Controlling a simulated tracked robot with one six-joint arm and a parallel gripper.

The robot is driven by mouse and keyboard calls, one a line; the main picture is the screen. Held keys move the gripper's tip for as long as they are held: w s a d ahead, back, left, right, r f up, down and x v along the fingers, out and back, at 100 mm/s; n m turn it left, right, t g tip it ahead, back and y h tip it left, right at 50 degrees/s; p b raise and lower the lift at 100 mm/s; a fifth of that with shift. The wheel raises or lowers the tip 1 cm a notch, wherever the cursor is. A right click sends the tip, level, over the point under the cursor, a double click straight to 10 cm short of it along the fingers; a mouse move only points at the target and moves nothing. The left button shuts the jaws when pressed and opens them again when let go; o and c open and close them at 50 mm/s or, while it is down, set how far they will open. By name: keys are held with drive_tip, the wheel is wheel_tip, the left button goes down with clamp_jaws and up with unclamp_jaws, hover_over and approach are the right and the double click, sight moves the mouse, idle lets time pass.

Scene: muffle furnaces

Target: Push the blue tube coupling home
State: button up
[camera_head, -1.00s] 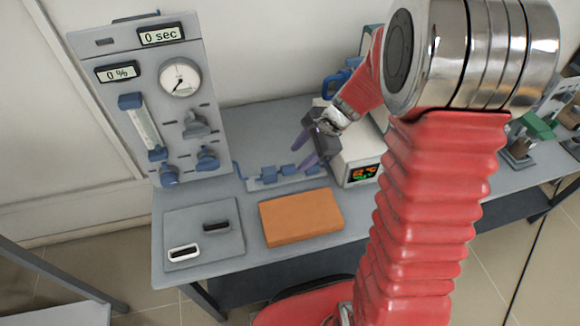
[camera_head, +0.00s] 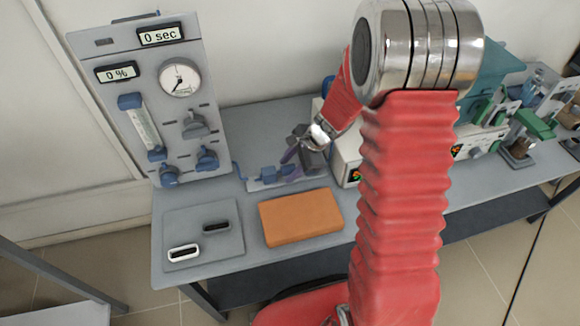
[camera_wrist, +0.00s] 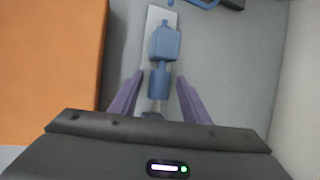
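A narrow light grey strip with blue fittings lies on the bench; in the wrist view a blue block (camera_wrist: 165,43) stands near its far end, and a blue cylinder (camera_wrist: 158,82) sits nearer. I cannot tell for certain which is the tube coupling. A blue fitting (camera_head: 267,174) on the strip also shows in the head view. My gripper (camera_wrist: 160,85) has two purple fingers, spread apart on either side of the strip near the blue cylinder, with nothing between them gripped. In the head view my gripper (camera_head: 287,163) hangs over the strip's right part and hides some of it.
An orange block (camera_head: 300,217) lies just in front of the strip. A grey panel (camera_head: 148,95) with gauge and displays stands left. A grey plate (camera_head: 204,234) with two slotted parts lies front left. A furnace (camera_head: 345,155) stands close to my gripper's right.

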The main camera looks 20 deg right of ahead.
clamp_jaws()
idle(0.3)
drive_tip(key=shift+d, duration=1.75)
drive_tip(key=shift+o, duration=0.4)
unclamp_jaws()
drive_tip(key=shift+r, duration=0.1)
drive_tip(key=v, duration=1.3)
drive_tip(key=shift+r, duration=0.25)
drive_tip(key=shift+s+d, duration=0.1)
drive_tip(key=shift+s, duration=0.05)
